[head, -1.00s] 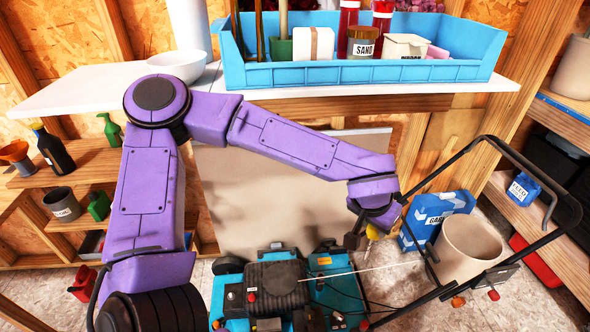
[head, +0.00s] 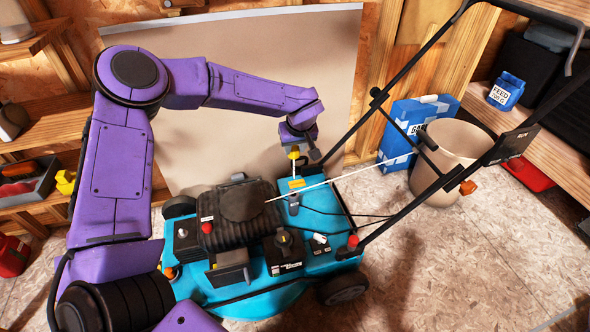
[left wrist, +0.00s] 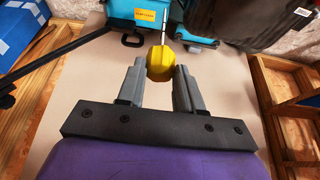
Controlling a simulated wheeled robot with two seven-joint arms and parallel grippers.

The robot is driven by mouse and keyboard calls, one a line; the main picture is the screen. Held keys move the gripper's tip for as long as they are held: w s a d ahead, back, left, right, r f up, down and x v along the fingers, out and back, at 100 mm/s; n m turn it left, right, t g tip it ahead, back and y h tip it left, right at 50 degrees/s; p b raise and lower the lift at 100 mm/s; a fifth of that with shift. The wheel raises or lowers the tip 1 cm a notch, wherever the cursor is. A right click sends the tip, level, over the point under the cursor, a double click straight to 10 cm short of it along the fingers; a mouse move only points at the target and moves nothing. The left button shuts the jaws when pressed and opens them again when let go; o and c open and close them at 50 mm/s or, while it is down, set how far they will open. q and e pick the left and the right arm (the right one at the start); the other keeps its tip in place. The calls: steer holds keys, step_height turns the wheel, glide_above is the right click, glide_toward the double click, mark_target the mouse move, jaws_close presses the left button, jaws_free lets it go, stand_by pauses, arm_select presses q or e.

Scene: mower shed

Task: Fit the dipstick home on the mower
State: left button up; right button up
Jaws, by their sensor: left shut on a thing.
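The dipstick shows as a yellow knob (head: 293,153) with a thin pale rod below it in the head view. In the left wrist view the rounded yellow knob (left wrist: 161,62) sits between my fingertips, and its rod runs away toward the teal mower deck. My left gripper (head: 297,142) is shut on the knob, above the rear of the teal mower (head: 332,237). An orange-yellow label (head: 296,184) and a short grey tube-like part (head: 293,204) are under it. Whether the rod's tip is in an opening, I cannot tell. My right gripper is out of view.
The black engine (head: 240,205) stands left of the dipstick. A pale cord (head: 350,174) runs from it toward the mower's black handle frame (head: 398,118). A blue bag (head: 408,118) and beige bucket (head: 447,160) stand to the right. A tan board (head: 230,130) is behind.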

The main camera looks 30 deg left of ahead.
arm_select(q)
steer(key=shift+w+a+f, duration=0.1)
steer(key=shift+a+f, duration=0.1)
steer(key=shift+f, duration=0.25)
steer(key=shift+r, duration=0.2)
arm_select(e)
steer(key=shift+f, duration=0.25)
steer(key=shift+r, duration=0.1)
arm_select(q)
steer(key=shift+r+p, duration=0.1)
steer(key=shift+p, duration=0.45)
steer(key=shift+r+p, duration=0.15)
steer(key=shift+p, duration=0.35)
step_height(320, 180, down, 6)
steer(key=b, duration=0.2)
steer(key=shift+f, duration=0.2)
steer(key=shift+d, duration=0.1)
